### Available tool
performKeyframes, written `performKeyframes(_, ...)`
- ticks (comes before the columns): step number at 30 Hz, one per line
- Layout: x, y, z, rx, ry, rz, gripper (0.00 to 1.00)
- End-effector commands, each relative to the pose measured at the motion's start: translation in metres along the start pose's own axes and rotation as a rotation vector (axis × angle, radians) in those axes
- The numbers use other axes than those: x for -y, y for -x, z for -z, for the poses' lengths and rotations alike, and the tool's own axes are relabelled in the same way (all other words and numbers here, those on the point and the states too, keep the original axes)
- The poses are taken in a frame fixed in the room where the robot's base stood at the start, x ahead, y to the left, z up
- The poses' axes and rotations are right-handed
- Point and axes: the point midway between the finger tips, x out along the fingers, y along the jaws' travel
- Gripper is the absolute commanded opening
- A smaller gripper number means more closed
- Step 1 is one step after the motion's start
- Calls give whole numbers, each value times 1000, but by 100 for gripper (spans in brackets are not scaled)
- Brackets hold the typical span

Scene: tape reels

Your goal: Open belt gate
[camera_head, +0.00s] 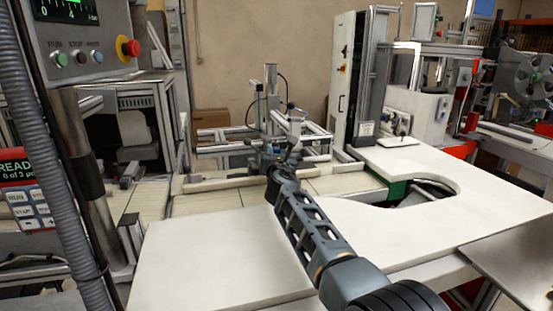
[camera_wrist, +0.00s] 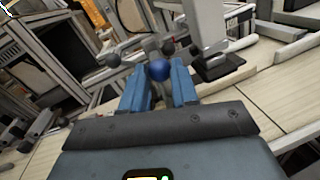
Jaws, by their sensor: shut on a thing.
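My gripper (camera_wrist: 158,84) reaches in from the bottom of the wrist view, with its two blue fingers closed on a blue ball knob (camera_wrist: 159,69). In the head view my gripper (camera_head: 272,163) is at the far end of my outstretched arm, over the pale belt (camera_head: 235,198). The knob is too small to make out there. A low pale bar (camera_head: 222,183) runs across the belt beside my gripper. I cannot tell whether this bar is the belt gate, because my gripper and wrist hide how the knob joins it.
A metal frame with a post (camera_head: 270,95) stands just beyond my gripper. A white worktop (camera_head: 190,255) lies in front, clear at left. A tall grey cabinet (camera_head: 350,75) stands behind at right. A control panel (camera_head: 85,35) with a red button hangs at upper left.

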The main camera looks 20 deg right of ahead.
Motion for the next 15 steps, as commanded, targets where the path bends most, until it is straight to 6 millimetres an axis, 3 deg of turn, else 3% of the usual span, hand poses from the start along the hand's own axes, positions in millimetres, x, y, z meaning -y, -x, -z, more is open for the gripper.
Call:
performKeyframes(9,-1,-1,-8,9,-2,0,0)
performKeyframes(10,-1,-1,-8,10,-2,0,30)
performKeyframes(15,0,-1,-6,8,-2,0,46)
